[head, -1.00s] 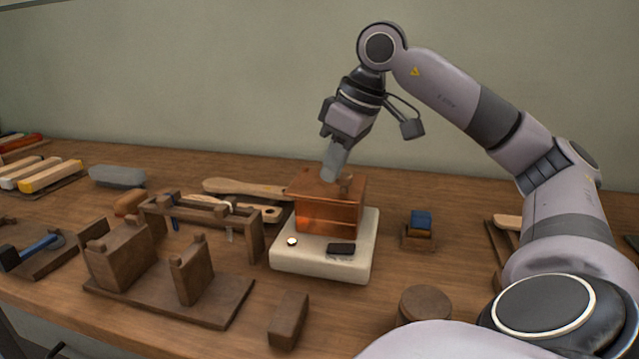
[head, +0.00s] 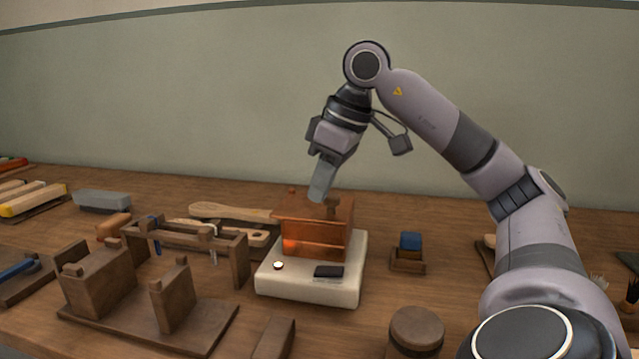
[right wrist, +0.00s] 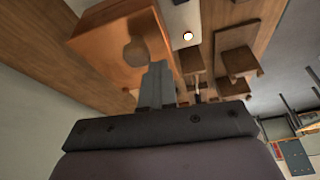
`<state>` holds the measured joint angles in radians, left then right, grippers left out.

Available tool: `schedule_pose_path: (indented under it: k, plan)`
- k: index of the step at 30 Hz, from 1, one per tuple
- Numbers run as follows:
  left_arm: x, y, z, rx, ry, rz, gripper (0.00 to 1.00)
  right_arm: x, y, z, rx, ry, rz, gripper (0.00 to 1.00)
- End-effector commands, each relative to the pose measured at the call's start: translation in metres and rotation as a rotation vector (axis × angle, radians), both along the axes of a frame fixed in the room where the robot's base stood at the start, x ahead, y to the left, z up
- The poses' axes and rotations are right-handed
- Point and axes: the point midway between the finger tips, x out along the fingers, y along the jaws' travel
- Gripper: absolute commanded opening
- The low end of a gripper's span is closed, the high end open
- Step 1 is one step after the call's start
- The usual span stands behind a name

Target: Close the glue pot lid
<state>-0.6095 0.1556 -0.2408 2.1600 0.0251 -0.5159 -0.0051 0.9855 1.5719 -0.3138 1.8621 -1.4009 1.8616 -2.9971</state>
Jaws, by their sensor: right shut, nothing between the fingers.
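The copper glue pot (head: 315,235) is a box-shaped vessel on a pale heater base (head: 310,288). Its flat copper lid (head: 298,207) lies across the top and looks level; whether it is fully seated I cannot tell. My right gripper (head: 319,196) is shut and empty, pointing down with its tips at or just above the lid; contact is unclear. In the right wrist view the shut fingers (right wrist: 157,80) show in front of the copper pot (right wrist: 120,45). My left gripper is not in view.
A wooden rack (head: 190,240) and wooden blocks (head: 100,280) stand left of the pot. A wooden-handled brush (head: 232,212) lies behind left. A small blue-topped block (head: 410,243) and a round wooden piece (head: 416,328) are at the right.

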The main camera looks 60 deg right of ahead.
Motion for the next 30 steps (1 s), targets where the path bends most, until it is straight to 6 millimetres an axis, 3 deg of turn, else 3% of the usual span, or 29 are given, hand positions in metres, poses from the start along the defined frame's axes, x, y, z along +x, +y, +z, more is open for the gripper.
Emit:
schedule_pose_path:
  k: [7, 11, 18, 30]
  plan:
    - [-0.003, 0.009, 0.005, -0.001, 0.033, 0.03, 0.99, 0.0, 0.034, 0.012, -0.002, 0.002, 0.002, 0.0]
    - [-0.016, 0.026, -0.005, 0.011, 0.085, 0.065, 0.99, -0.002, 0.02, 0.044, 0.003, -0.002, -0.003, 0.0]
    - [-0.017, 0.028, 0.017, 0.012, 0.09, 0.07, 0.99, -0.004, 0.006, 0.083, 0.004, -0.001, -0.001, 0.0]
    - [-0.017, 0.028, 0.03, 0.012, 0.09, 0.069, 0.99, -0.006, -0.002, 0.101, 0.002, 0.0, 0.001, 0.0]
